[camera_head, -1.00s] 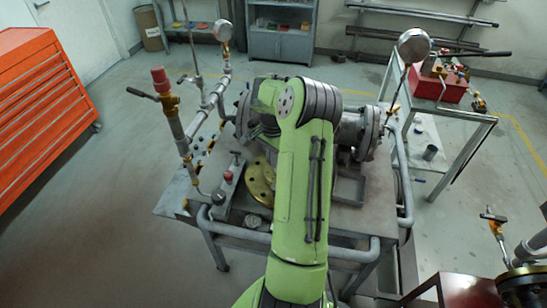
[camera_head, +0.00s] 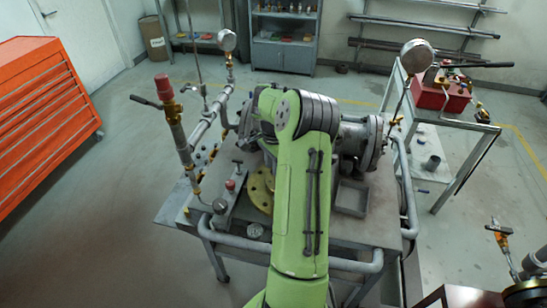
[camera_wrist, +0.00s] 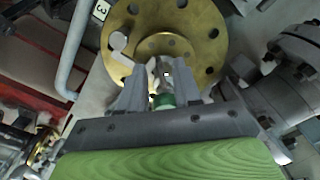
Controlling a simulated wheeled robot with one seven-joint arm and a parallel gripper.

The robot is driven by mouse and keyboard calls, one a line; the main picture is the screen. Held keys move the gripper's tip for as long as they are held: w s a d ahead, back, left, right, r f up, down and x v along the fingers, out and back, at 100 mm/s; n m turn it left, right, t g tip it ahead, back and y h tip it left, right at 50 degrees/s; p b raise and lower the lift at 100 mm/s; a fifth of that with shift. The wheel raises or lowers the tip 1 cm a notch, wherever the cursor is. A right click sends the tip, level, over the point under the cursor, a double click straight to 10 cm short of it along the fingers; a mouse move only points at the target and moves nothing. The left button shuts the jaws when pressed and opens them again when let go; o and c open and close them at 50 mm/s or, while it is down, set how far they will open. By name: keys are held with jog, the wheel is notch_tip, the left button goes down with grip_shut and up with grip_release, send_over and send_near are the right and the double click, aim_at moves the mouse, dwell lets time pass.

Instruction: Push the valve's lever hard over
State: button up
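The valve body (camera_head: 355,140) sits on a grey steel bench (camera_head: 340,225) in the head view, mostly hidden behind my green arm. My gripper is hidden there. In the wrist view my gripper (camera_wrist: 160,82) faces a round brass flange (camera_wrist: 205,30) with bolt holes. A short silver piece with a green band (camera_wrist: 165,98) lies between the fingers. I cannot tell whether it is the lever's end or whether the fingers press on it. A pale, round-ended arm (camera_wrist: 118,42) stands just left of the fingers, before the flange.
A pipe with a red cap and black handle (camera_head: 147,101) rises at the bench's left, beside a pressure gauge (camera_head: 228,40). Another gauge (camera_head: 417,55) stands at the right. An orange cabinet (camera_head: 40,120) is far left. A side table holds a red box (camera_head: 440,93).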

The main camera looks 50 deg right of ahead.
notch_tip(320, 180, up, 16)
jog(key=p, duration=0.3)
jog(key=shift+f, duration=0.25)
